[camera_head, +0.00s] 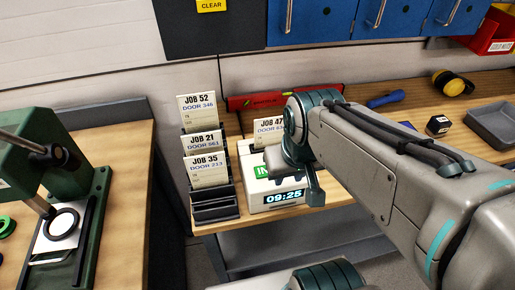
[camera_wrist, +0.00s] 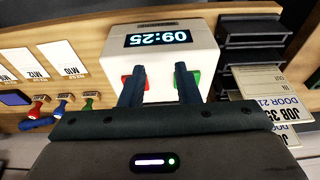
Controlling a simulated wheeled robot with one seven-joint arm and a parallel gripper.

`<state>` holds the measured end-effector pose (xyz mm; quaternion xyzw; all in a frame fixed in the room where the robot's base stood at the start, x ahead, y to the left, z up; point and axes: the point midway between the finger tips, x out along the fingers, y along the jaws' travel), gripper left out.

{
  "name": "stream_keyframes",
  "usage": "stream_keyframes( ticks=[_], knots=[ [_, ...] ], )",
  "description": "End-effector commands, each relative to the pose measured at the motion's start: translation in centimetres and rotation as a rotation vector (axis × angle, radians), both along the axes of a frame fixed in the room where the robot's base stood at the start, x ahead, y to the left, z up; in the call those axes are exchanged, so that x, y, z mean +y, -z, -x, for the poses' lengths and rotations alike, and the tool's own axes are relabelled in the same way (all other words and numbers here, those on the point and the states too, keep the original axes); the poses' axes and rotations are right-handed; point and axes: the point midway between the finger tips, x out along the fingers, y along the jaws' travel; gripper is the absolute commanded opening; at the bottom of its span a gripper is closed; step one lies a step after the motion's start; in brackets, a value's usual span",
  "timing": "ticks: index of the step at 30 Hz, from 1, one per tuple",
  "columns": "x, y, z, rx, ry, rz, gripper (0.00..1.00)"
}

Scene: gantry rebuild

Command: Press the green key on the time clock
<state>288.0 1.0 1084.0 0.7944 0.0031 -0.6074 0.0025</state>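The time clock (camera_head: 262,200) is a white box with a lit display reading 09:25, on the bench left of my arm. Its green key (camera_head: 262,172), marked IN, shows partly beside my gripper (camera_head: 304,170). In the wrist view the clock (camera_wrist: 172,42) lies ahead of my gripper (camera_wrist: 159,67). My two dark fingers are apart with nothing between them. The right finger overlaps the green key (camera_wrist: 195,78); the left finger overlaps a red key (camera_wrist: 127,82). I cannot tell whether either finger touches a key. The head view hides the red key behind my gripper.
A dark rack (camera_head: 214,205) with job cards stands close left of the clock. A JOB 47 card (camera_head: 267,126) stands behind it. A green press (camera_head: 50,165) is on the left bench. A grey tray (camera_head: 494,122) and blue flashlight (camera_head: 386,99) lie at the right.

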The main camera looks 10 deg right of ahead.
Motion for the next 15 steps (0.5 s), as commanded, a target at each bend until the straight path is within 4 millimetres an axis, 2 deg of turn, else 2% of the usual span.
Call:
stream_keyframes(
  ticks=[2,3,5,15],
  knots=[
    [0.00,0.00,0.00,0.000,0.000,0.000,0.26],
    [0.00,0.00,0.00,0.000,0.000,0.000,0.15],
    [0.00,0.00,0.00,0.000,0.000,0.000,0.00],
    [0.00,0.00,0.00,0.000,0.000,0.000,0.00]
  ],
)
